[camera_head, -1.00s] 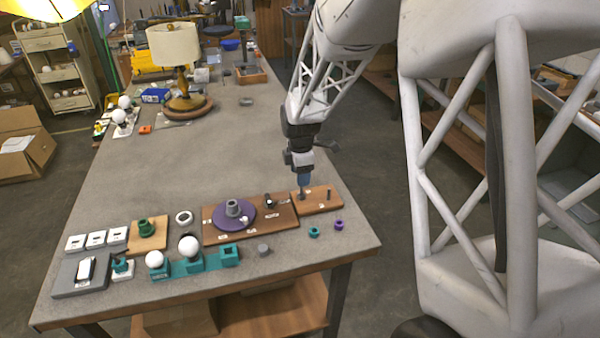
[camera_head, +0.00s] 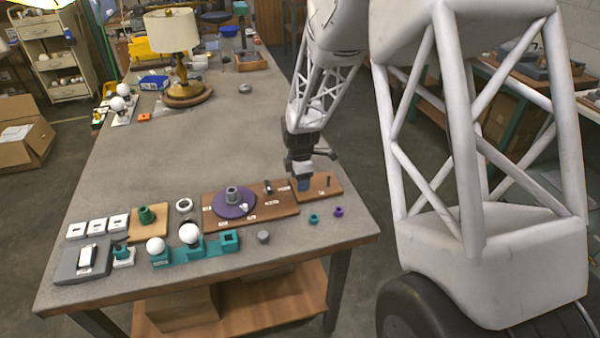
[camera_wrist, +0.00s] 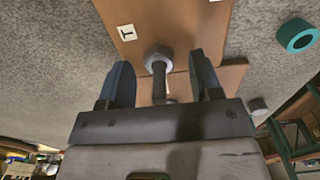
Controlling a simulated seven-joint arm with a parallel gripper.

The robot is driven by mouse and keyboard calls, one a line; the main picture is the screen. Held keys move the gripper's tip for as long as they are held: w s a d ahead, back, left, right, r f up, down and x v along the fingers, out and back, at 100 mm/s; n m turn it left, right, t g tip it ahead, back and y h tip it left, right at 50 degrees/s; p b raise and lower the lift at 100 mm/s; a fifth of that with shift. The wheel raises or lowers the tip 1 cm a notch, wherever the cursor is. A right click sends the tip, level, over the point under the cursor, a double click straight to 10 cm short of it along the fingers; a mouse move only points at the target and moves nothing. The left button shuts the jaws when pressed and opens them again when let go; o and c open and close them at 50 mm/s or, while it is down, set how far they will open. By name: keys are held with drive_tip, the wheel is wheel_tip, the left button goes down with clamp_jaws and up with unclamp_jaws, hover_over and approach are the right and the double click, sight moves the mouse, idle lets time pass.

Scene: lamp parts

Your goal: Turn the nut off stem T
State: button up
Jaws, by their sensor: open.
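In the wrist view, stem T (camera_wrist: 159,84) points from a brown board toward the camera, beside a white label marked T (camera_wrist: 127,32). A grey nut (camera_wrist: 158,58) sits around the stem near the board. My gripper (camera_wrist: 161,76) is open, with one dark blue finger on each side of the stem and nut, showing gaps on both sides. In the head view my gripper (camera_head: 303,185) is low over the small brown board (camera_head: 322,190) at the right. There it hides the nut and stem.
A dark peg (camera_head: 328,181) stands on the board right of my gripper. A teal ring (camera_head: 314,218) and purple ring (camera_head: 338,212) lie in front. A larger board with a purple disc (camera_head: 234,205) is at left. The table behind is mostly clear up to the lamp (camera_head: 176,50).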

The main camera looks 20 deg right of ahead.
drive_tip(key=shift+f, duration=0.2)
clamp_jaws()
idle(0.5)
drive_tip(key=shift+n, duration=0.3)
drive_tip(key=n, duration=0.6)
drive_tip(key=shift+s, duration=0.1)
drive_tip(key=shift+n, duration=0.3)
drive_tip(key=n, duration=0.6)
drive_tip(key=shift+d+r+n, duration=0.15)
drive_tip(key=shift+n, duration=0.15)
